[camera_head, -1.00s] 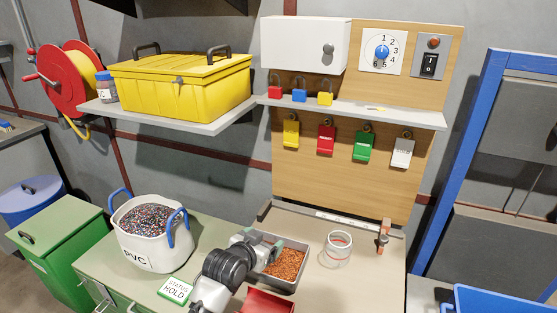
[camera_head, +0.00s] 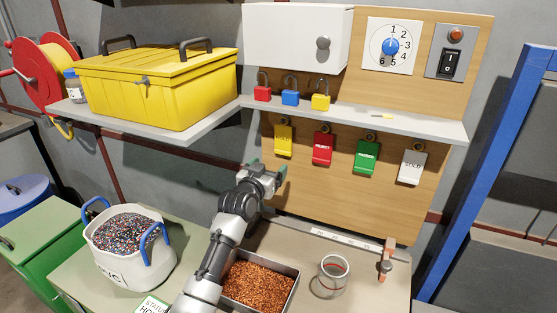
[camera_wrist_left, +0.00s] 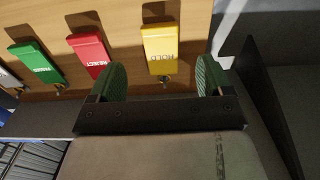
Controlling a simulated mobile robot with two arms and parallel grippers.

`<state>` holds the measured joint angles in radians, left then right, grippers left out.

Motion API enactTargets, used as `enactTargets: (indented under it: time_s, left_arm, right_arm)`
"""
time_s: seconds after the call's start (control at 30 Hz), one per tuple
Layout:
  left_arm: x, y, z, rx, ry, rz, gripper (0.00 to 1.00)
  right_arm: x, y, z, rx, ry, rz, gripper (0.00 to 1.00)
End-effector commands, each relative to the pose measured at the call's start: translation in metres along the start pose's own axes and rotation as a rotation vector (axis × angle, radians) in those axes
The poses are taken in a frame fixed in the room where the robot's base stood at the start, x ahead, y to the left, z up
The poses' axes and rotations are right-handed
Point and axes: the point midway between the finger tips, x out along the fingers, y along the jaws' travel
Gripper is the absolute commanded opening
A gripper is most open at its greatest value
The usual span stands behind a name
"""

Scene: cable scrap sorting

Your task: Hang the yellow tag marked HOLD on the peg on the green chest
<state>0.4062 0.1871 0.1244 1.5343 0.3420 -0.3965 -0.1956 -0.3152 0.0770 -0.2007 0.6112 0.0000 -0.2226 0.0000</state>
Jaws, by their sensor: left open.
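The yellow tag (camera_head: 283,141) hangs from a hook on the wooden board, leftmost in a row of tags. In the left wrist view the yellow tag (camera_wrist_left: 160,47) reads HOLD. My left gripper (camera_head: 268,170) is just below and left of it, in front of the board. In the left wrist view my left gripper's fingers (camera_wrist_left: 160,82) are open and spread to either side of the tag's line, holding nothing. A green lidded chest (camera_head: 48,240) stands at the lower left; I cannot make out a peg on it. My right gripper is not in view.
Red (camera_head: 322,149), green (camera_head: 367,157) and white (camera_head: 412,167) tags hang to the right. A shelf (camera_head: 430,127) with padlocks juts out above. A tray of copper granules (camera_head: 294,290), a jar (camera_head: 333,277) and a PVC bucket (camera_head: 132,265) stand below.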

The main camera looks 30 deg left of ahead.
Motion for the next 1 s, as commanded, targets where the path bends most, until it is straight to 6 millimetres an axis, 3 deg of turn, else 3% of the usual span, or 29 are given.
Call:
enactTargets:
  time_s: [0.17, 0.43, 0.73, 1.0]
  left_arm:
    - [0.019, 0.001, 0.004, -0.002, 0.000, 0.001, 0.80]
    - [0.046, 0.001, 0.002, 0.000, 0.000, 0.002, 0.80]
    - [0.071, 0.001, 0.002, 0.000, 0.000, 0.001, 0.80]
    - [0.080, 0.001, 0.000, 0.000, -0.001, 0.001, 0.80]
  right_arm:
    - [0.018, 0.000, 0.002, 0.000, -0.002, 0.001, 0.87]
    - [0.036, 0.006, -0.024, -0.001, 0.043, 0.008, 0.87]
    - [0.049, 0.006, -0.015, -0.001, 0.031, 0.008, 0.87]
    - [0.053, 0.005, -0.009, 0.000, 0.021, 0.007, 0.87]
